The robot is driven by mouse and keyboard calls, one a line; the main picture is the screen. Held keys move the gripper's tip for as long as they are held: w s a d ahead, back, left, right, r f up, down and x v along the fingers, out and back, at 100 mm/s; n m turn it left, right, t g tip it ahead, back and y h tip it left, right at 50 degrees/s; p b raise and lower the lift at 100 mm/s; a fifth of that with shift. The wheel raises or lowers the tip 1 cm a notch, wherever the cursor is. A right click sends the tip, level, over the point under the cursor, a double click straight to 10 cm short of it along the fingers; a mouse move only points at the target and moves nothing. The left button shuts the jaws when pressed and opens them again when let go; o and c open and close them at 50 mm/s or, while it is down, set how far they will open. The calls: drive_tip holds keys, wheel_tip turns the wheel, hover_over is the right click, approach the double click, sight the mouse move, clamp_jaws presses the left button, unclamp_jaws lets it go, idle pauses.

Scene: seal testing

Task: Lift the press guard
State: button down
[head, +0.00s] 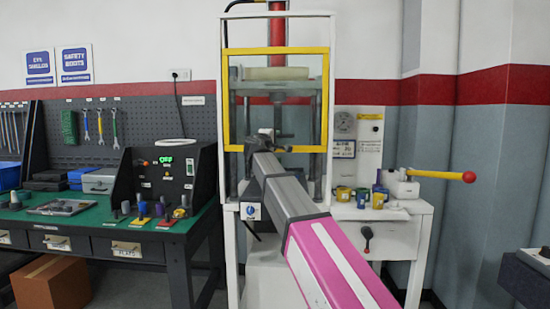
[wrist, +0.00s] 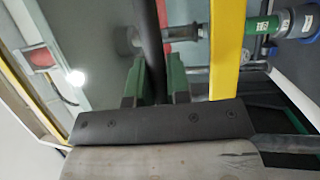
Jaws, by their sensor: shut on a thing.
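The press guard (head: 325,95) is a clear panel in a yellow frame on the front of the white press (head: 229,120). It covers the front of the press opening, its lower edge level with my gripper (head: 268,137). In the wrist view, a yellow frame bar (wrist: 228,45) runs up at the right of centre. My gripper (wrist: 155,82) has its green pads shut on a dark bar (wrist: 151,35), which looks like the guard's handle. The handle is mostly hidden behind my gripper in the head view.
A red column (head: 277,25) rises at the press top. A green-topped bench (head: 100,222) with a control box (head: 178,175) stands left.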

approach(280, 110)
drive_tip(key=x, duration=0.5)
drive_tip(key=c, duration=1.1)
unclamp_jaws()
drive_tip(key=v, duration=1)
drive_tip(key=shift+s+a, duration=0.15)
drive_tip(key=shift+s, duration=0.2)
drive_tip(key=shift+f, duration=0.1)
